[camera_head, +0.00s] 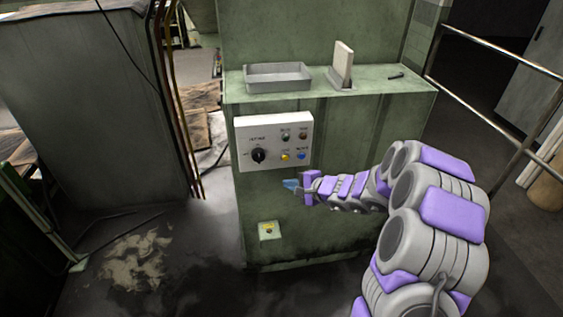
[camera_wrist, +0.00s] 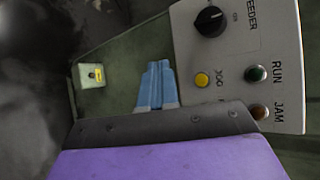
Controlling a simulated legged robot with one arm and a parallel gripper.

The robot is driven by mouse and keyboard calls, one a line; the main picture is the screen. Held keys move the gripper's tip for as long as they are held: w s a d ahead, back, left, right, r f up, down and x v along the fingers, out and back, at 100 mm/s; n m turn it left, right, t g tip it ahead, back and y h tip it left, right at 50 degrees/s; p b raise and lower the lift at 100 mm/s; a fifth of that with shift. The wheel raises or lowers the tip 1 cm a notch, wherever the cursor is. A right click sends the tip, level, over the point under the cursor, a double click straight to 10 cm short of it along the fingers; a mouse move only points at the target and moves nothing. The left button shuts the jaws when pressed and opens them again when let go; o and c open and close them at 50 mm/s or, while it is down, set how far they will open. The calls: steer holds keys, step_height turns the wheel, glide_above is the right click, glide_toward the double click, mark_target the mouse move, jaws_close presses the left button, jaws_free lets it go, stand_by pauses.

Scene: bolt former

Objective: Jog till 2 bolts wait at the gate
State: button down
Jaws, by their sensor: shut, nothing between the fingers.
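The white control panel (camera_head: 273,141) is on the green machine's front. In the wrist view the jog button (camera_wrist: 202,80) is beside the green run lamp (camera_wrist: 256,73) and brownish jam lamp (camera_wrist: 259,112); neither looks brightly lit. My gripper (camera_head: 290,185) is shut and empty, just below the panel, apart from the jog button. Its blue fingers show in the wrist view (camera_wrist: 157,84). I cannot make out a gate or waiting bolts.
On the machine's ledge (camera_head: 375,85) are a grey tray (camera_head: 278,78), an upright pale plate (camera_head: 342,63) in a holder and a small dark item (camera_head: 396,76). A small box with a yellow face (camera_head: 269,231) is low on the front. A railing (camera_head: 500,105) stands right.

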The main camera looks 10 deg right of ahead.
mark_target(285, 158)
steer(key=shift+w+d+p, duration=0.15)
steer(key=shift+w+p, duration=1.05)
steer(key=shift+w, duration=0.25)
steer(key=shift+w+d+p, duration=0.15)
steer(key=shift+w+p, duration=1)
steer(key=shift+w, duration=0.3)
steer(key=shift+w+d+p, duration=0.15)
steer(key=shift+w+p, duration=1.05)
steer(key=shift+w, duration=0.25)
steer(key=shift+d, duration=0.5)
steer(key=shift+a, duration=0.35)
steer(key=shift+d, duration=0.2)
steer(key=shift+w+a, duration=0.1)
